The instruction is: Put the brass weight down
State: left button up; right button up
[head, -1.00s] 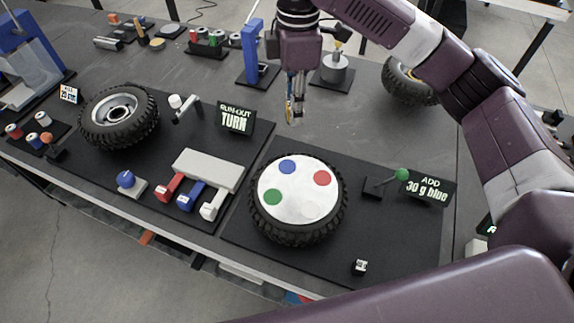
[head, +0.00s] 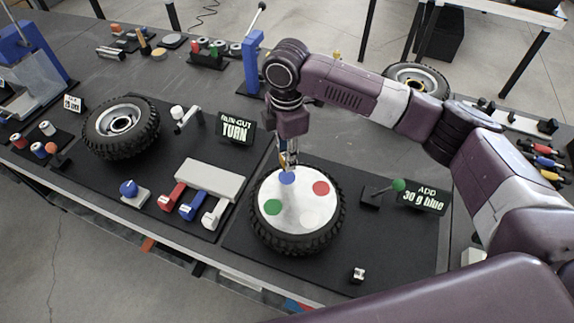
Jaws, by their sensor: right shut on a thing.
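My right gripper (head: 288,162) points down just over the far edge of the white disc (head: 300,196), close to the blue spot (head: 287,178). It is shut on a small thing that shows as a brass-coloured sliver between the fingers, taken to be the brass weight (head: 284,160). Most of it is hidden by the fingers. I cannot tell whether it touches the disc. The disc lies on a black tyre (head: 262,232) and also has red, green and pale spots. My left gripper is not in view.
A sign reading "ADD 30 g blue" (head: 424,199) and a green-knobbed lever (head: 398,185) stand right of the tyre. A grey block with red, blue and white tabs (head: 207,180) is to the left. A second wheel (head: 121,128) lies further left. The black mat's front right is mostly clear.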

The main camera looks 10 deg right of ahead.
aim_at(287, 177)
jog(key=shift+f+p, duration=0.45)
jog(key=shift+f, duration=2.3)
jog(key=shift+f, duration=0.1)
jog(key=o, duration=0.9)
notch_tip(287, 177, up, 12)
jog(key=b, duration=0.3)
jog(key=shift+r, duration=0.2)
jog(key=shift+a+f, duration=0.1)
